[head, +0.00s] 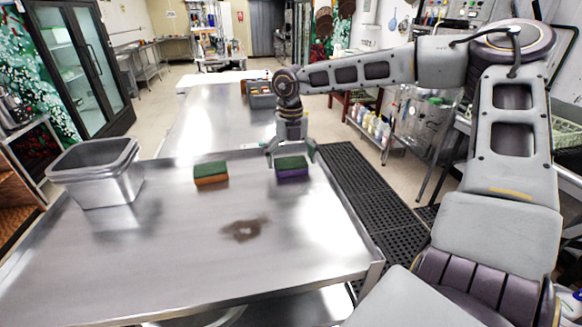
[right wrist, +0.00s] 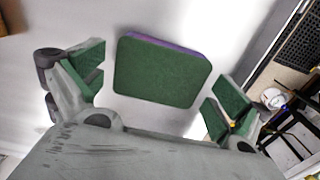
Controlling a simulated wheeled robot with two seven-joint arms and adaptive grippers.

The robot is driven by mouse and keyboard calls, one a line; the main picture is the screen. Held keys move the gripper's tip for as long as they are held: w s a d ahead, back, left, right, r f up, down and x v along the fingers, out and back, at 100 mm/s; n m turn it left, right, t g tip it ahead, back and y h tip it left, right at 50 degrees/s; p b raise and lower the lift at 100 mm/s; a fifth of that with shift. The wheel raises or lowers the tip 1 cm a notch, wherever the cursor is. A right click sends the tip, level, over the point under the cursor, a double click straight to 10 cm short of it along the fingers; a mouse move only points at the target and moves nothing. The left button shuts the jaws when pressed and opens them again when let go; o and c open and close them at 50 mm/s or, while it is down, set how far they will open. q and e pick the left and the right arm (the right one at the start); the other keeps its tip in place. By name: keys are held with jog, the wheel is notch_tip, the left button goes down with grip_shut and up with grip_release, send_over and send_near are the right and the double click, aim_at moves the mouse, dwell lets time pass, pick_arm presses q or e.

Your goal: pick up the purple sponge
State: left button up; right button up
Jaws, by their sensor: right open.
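The purple sponge (head: 292,172) lies on the steel table near its far right, with its green scouring side up and its purple side below. In the right wrist view the purple sponge (right wrist: 163,72) shows mostly its green top, with a purple edge along the far side. My right gripper (head: 290,153) is directly over the sponge. Its green-padded fingers (right wrist: 160,92) are open, one on each side of the sponge, with a gap visible on both sides. I cannot tell exactly how high the fingertips are. My left gripper is not in view.
An orange sponge (head: 211,178) with a green top lies left of the purple one. A steel container (head: 98,180) stands at the table's left. A brown stain (head: 244,230) marks the steel table (head: 180,265). A grey bin (head: 262,98) stands farther back.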

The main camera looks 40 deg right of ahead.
aim_at(291, 162)
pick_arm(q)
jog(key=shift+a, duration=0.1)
pick_arm(e)
jog(key=c, duration=0.5)
jog(key=shift+c, duration=0.2)
jog(key=shift+r, duration=0.15)
notch_tip(291, 162, up, 9)
jog(key=shift+f+b, duration=0.1)
jog(key=shift+b, duration=0.25)
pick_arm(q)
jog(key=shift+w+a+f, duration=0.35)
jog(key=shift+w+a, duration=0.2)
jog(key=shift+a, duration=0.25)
pick_arm(e)
jog(key=shift+r, duration=0.5)
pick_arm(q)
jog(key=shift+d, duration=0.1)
